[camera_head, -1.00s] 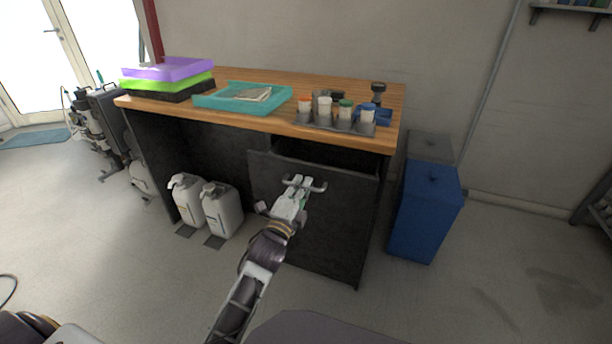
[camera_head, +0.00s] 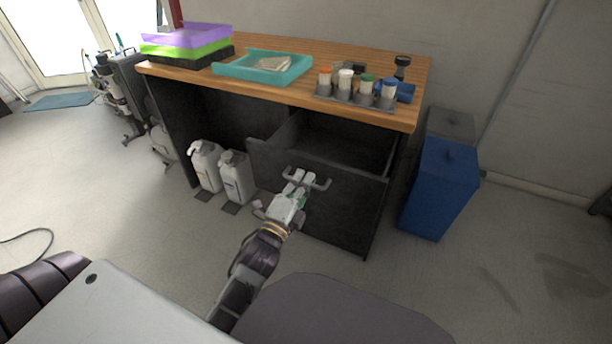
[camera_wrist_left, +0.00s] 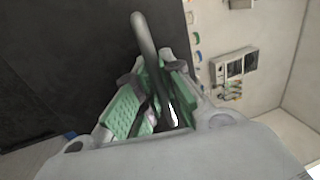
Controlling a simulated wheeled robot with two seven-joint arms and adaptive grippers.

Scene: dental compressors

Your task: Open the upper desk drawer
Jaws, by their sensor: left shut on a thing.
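The upper desk drawer (camera_head: 350,203) is pulled out of the wooden-topped desk (camera_head: 330,60), and its hollow inside shows behind the dark front panel. Its grey bar handle (camera_head: 318,183) sits near the top of that panel. My left gripper (camera_head: 298,182) is shut on the handle. In the left wrist view the handle (camera_wrist_left: 146,40) runs between the green-padded fingers of the gripper (camera_wrist_left: 152,95), with the dark drawer front (camera_wrist_left: 60,70) at left. My right gripper is not in view.
White jugs (camera_head: 237,177) stand on the floor left of the drawer. A blue bin (camera_head: 441,190) stands right of the desk. Trays (camera_head: 262,68) and a rack of bottles (camera_head: 355,101) sit on the desktop. Open floor lies at left.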

